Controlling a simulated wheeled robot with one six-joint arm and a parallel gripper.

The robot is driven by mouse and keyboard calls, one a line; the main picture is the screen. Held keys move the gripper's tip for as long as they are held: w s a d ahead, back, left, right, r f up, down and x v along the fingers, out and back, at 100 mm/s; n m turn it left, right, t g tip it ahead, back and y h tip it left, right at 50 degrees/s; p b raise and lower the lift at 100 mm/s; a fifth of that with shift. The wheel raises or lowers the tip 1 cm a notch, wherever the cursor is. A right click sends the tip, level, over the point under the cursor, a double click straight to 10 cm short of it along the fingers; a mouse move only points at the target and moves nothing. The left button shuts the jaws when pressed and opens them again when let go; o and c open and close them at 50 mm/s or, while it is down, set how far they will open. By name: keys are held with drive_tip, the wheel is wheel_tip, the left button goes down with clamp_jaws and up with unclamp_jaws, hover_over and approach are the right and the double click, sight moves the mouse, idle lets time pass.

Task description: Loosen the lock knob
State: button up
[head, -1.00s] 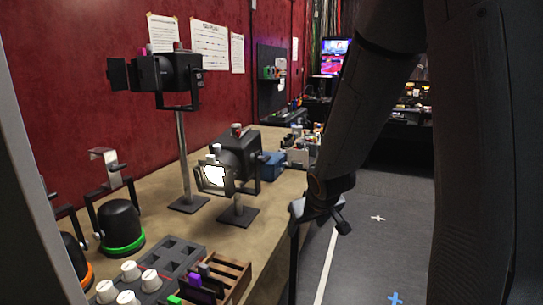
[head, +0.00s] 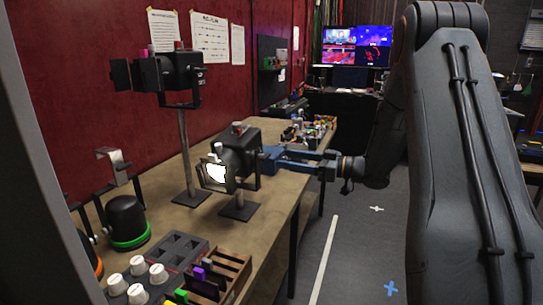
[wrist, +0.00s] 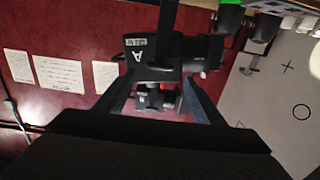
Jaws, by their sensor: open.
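A lit black lamp (head: 238,158) stands on a short stand on the bench, with a small reddish-topped knob (head: 239,128) above it. A second black lamp (head: 182,73) sits on a tall post to its left. I cannot tell which part is the lock knob. My gripper (head: 283,160) is open and empty, its blue fingers pointing left toward the short lamp's right side. In the wrist view, my gripper (wrist: 160,92) frames a dark lamp body, and a lamp marked A (wrist: 152,55) shows just above; contact is not visible.
The wooden bench (head: 165,228) runs along a red wall. Dark caps, white knobs (head: 137,265) and a wooden rack (head: 232,268) crowd its near end. Small items lie at its far end. The grey floor (head: 350,250) to the right is open.

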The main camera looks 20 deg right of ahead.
sight(268, 156)
drive_tip(key=p+x, duration=0.2)
drive_tip(key=x, duration=0.4)
drive_tip(key=shift+w+a, duration=0.15)
drive_tip(key=shift+a, duration=0.05)
drive_tip(key=c, duration=1)
drive_tip(key=shift+c, duration=0.2)
